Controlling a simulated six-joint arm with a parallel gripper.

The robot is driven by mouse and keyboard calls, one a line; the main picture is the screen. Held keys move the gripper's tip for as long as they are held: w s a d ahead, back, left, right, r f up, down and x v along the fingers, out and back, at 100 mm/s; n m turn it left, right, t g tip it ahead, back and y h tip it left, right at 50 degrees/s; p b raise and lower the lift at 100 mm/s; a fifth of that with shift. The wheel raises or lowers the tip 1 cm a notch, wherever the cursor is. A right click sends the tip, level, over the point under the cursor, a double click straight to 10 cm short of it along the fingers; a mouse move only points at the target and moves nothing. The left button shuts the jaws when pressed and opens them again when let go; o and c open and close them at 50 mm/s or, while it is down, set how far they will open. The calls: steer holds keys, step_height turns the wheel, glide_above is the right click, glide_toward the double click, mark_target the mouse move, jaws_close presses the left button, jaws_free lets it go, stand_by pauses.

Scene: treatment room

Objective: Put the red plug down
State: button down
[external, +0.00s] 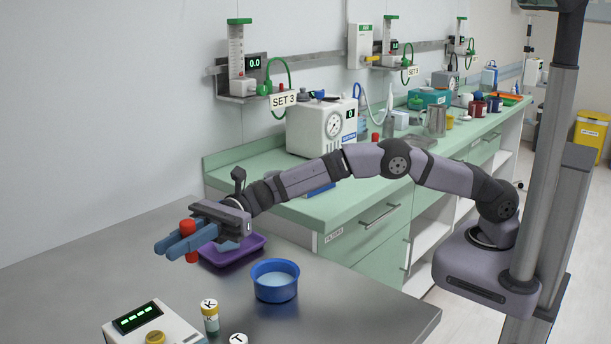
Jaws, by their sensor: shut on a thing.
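The red plug (188,227) is between the fingers of my gripper (187,241), with its red top showing above them and a little red below. My gripper is shut on the plug. It is at the left of the external view, over the grey table (80,262). I cannot tell exactly how high the plug is above the table. A purple tray (245,252) lies just right of and partly behind the gripper, which hides part of it.
A blue bowl (275,287) with pale contents stands right of the tray. In front are a yellow-labelled vial (210,318), a white cap marked T (238,340) and a device with a green display (150,328). The table's left part is clear. A green-topped counter (330,208) stands behind.

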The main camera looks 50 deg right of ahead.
steer(key=shift+f+p, duration=0.4)
steer(key=shift+f, duration=3.7)
steer(key=shift+d+f+b, duration=0.1)
steer(key=shift+f+b, duration=0.7)
steer(key=c, duration=1.7)
jaws_free()
steer(key=shift+s+f, duration=0.1)
steer(key=shift+f, duration=0.1)
steer(key=shift+o, duration=0.2)
steer(key=shift+r, duration=0.1)
steer(key=shift+r+p, duration=0.75)
steer(key=shift+p, duration=0.3)
steer(key=d+b, duration=0.1)
steer(key=d, duration=0.2)
steer(key=w+d, duration=0.1)
steer(key=d, duration=0.3)
steer(key=shift+w+d+r+b, duration=0.1)
steer(key=shift+w+b, duration=0.1)
steer(key=shift+b, duration=0.15)
